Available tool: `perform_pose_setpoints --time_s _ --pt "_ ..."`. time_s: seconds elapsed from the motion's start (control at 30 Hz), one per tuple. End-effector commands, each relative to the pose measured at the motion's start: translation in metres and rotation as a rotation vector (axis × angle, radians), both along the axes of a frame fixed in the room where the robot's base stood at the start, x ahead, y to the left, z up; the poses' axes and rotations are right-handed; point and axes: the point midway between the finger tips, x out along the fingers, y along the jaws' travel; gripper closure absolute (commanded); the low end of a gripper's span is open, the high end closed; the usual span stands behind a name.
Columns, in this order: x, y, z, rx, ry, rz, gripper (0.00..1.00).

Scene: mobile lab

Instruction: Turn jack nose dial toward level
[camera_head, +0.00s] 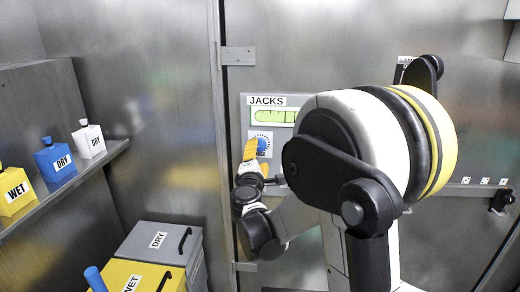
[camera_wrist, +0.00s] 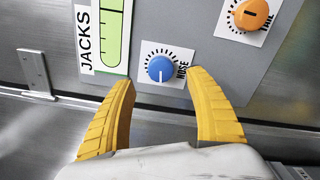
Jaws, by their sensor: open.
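The blue nose dial (camera_wrist: 161,69) sits on a white square labelled NOSE on the grey JACKS panel (camera_wrist: 150,20). Its white pointer mark points toward the bottom of the wrist view. In the head view the dial (camera_head: 263,144) is partly covered by a yellow finger. A green level gauge (camera_wrist: 113,30) stands beside it, and it also shows in the head view (camera_head: 268,116). My gripper (camera_wrist: 160,88) is open, its two yellow fingers just below and to either side of the dial, with nothing between them. I cannot tell whether either finger touches the panel.
An orange tail dial (camera_wrist: 251,14) is up and right of the nose dial. A metal hinge (camera_wrist: 36,72) is at left. In the head view, a shelf (camera_head: 105,160) holds blue, white and yellow bottles, and DRY (camera_head: 140,240) and WET (camera_head: 115,272) bins stand below.

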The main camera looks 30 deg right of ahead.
Motion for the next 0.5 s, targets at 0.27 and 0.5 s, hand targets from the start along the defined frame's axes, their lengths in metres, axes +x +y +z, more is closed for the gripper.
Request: perform_pose_setpoints --time_s 0.27,0.5 --pt "-0.035 0.024 0.000 0.000 0.000 0.001 0.36" --pt "-0.039 0.026 0.000 0.000 0.000 0.000 0.36"
